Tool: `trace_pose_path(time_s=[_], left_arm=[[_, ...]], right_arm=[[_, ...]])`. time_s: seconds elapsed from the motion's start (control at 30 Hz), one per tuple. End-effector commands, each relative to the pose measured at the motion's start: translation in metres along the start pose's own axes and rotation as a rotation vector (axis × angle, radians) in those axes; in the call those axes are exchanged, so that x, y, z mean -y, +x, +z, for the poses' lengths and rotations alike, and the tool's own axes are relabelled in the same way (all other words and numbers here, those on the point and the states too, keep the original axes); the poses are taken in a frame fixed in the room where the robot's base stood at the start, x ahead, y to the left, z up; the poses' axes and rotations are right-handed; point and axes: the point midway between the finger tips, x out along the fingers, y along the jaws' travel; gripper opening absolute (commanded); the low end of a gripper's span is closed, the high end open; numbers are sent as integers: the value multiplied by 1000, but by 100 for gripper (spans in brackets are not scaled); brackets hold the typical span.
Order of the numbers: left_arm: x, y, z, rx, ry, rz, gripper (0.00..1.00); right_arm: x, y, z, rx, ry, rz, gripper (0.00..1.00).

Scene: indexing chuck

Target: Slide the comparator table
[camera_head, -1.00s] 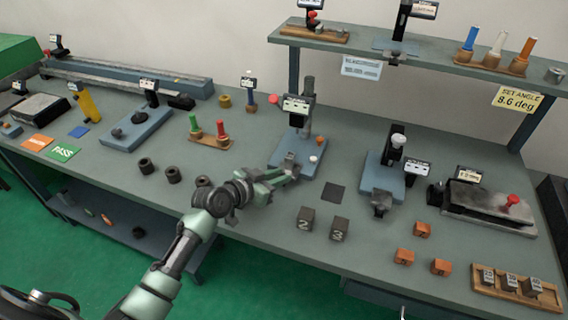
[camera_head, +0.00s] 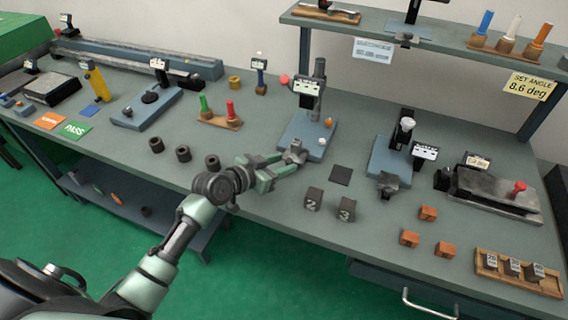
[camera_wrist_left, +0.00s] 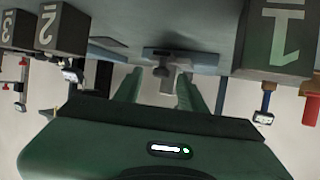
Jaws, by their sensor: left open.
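The comparator (camera_head: 305,125) is a stand with a blue base, a column and a display head, at the middle of the bench. A small grey piece (camera_head: 296,153), which looks like its table, sits at the front of the base. My left gripper (camera_head: 291,161) reaches in from the front left and is open, its fingertips close to that piece. In the left wrist view, the grey piece (camera_wrist_left: 168,82) shows between the open fingers, with the blue base (camera_wrist_left: 190,60) beyond. Contact cannot be told. My right gripper is out of view.
Dark blocks marked 2 (camera_head: 312,199) and 3 (camera_head: 344,208) stand right of my gripper. A block marked 1 (camera_wrist_left: 275,40) is close by in the left wrist view. Another blue-based stand (camera_head: 392,160) is to the right; dark cylinders (camera_head: 183,153) lie left.

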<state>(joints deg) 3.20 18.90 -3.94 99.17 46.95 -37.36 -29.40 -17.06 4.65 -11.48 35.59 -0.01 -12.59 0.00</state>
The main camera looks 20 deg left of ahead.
Motion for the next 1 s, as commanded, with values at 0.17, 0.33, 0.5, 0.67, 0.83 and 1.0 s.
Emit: trace_pose_path(time_s=[0.17,0.33,0.5,0.67,0.83,1.0], left_arm=[[0,-32,4,3,4,0,41],[-1,-56,3,4,2,1,41],[-1,-67,2,3,1,2,41],[-1,-67,1,2,0,2,41],[-1,-67,1,2,0,2,41],[-1,-67,1,2,0,2,41]], right_arm=[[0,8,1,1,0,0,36],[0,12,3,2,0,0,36],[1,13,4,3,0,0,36],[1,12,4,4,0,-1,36],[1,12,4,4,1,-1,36],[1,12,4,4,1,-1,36]])
